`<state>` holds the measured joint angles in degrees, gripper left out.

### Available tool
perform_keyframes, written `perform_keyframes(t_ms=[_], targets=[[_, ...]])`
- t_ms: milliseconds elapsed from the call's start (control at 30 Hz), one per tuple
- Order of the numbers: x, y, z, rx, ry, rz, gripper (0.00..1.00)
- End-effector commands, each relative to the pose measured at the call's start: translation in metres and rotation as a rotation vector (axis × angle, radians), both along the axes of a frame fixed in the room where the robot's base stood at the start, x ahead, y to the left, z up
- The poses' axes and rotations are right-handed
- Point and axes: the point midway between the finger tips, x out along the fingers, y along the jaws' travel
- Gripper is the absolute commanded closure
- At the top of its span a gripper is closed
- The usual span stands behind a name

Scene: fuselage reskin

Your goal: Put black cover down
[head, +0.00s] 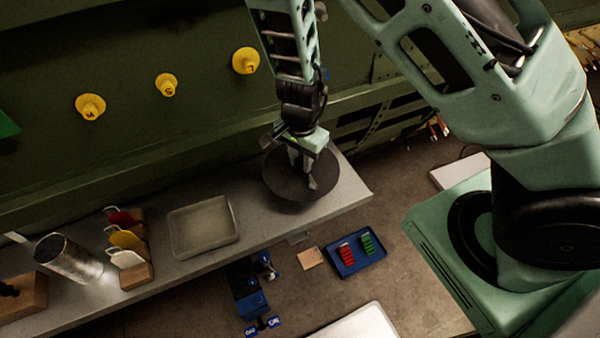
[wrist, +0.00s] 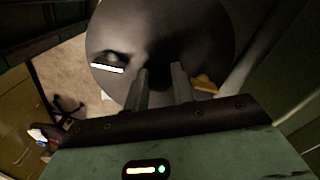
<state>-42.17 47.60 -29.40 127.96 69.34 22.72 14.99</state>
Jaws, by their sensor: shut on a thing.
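The black cover (head: 290,184) is a dark round disc over the right end of the grey shelf (head: 345,190) in the head view. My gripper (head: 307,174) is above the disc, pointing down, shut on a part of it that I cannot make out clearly. In the wrist view the cover (wrist: 190,35) fills the upper middle, and my gripper's fingers (wrist: 163,80) reach to it. A white strip shows on its left part. I cannot tell whether the cover touches the shelf or hangs just above it.
A shallow grey tray (head: 203,227) stands left of the cover on the shelf. Red, yellow and white handled items (head: 127,240) and a metal can (head: 68,258) are further left. The green wall with yellow knobs (head: 246,61) rises behind. A blue tray (head: 356,252) lies below the shelf.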

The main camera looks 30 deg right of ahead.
Motion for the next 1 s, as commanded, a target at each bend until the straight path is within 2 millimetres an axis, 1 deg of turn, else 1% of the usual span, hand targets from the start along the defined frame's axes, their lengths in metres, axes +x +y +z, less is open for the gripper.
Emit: perform_keyframes(t_ms=[33, 167, 433, 533, 700, 733, 767, 800, 1000], targets=[[0.000, 0.000, -0.007, 0.000, 0.001, 0.000, 0.99], [0.000, 0.000, -0.015, 0.001, 0.000, -0.001, 0.99], [0.000, 0.000, -0.050, 0.000, 0.001, -0.001, 0.99], [0.000, 0.000, -0.054, 0.001, 0.000, 0.000, 0.98], [0.000, 0.000, -0.054, 0.001, 0.000, 0.001, 0.98], [0.000, 0.000, -0.054, 0.001, 0.000, 0.001, 0.67], [0.000, 0.000, -0.054, 0.001, 0.000, 0.001, 0.58], [0.000, 0.000, -0.054, 0.001, 0.000, 0.001, 0.53], [0.000, 0.000, -0.053, 0.001, 0.000, 0.001, 0.53]])
